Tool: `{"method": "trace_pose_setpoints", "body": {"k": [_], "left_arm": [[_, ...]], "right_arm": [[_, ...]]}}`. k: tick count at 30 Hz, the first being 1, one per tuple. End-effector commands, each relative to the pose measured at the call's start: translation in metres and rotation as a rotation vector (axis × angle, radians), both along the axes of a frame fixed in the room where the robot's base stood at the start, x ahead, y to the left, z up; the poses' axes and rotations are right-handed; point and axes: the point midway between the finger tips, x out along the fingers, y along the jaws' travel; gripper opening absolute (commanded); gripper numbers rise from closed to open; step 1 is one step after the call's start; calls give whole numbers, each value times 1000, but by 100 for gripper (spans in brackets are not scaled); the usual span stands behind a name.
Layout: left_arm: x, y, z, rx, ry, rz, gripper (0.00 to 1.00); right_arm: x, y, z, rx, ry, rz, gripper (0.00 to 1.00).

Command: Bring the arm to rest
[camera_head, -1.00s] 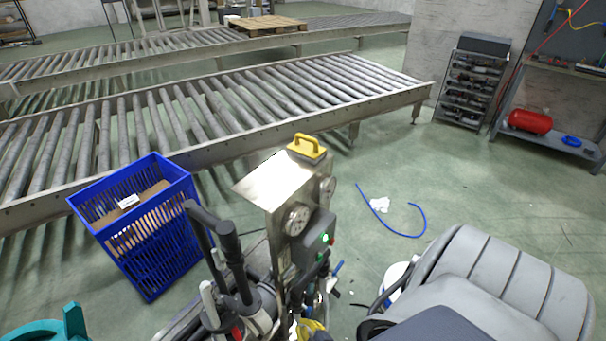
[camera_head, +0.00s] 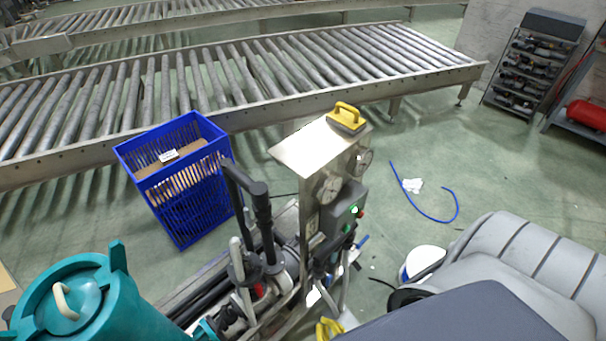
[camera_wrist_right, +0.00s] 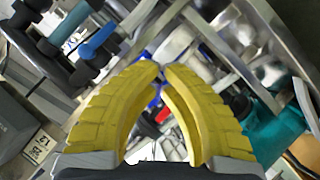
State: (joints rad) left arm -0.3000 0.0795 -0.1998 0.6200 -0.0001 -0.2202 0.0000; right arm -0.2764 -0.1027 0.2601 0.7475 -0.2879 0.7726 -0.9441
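My right gripper (camera_head: 328,328) shows only as a bit of yellow finger at the bottom of the head view, low beside the metal stand. In the right wrist view its two yellow ribbed fingers (camera_wrist_right: 161,68) curve together and their tips almost meet. Nothing shows held between them. Behind the fingers is a blurred clutter of metal, a blue tube and a teal part. My left gripper is not in view.
A metal stand (camera_head: 312,150) with gauges and a yellow handle (camera_head: 346,117) rises mid-view. A roller conveyor (camera_head: 250,85) crosses behind.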

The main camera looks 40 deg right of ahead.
Motion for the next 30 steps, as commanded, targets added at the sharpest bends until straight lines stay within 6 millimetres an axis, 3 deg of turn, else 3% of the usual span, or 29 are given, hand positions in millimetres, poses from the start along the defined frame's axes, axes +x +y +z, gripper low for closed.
{"method": "trace_pose_setpoints", "body": {"k": [5,8,14,18,25,30], "left_arm": [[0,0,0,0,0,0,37],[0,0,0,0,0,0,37],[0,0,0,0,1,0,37],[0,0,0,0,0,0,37],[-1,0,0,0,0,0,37],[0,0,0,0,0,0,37]], "right_arm": [[-5,3,-8,67,25,-25,0],[-19,10,-29,173,114,-68,0],[-74,36,-86,383,406,-143,0],[-127,43,-115,452,620,-198,0],[-208,30,-137,419,895,-234,0],[-227,17,-139,370,944,-188,0]]}}
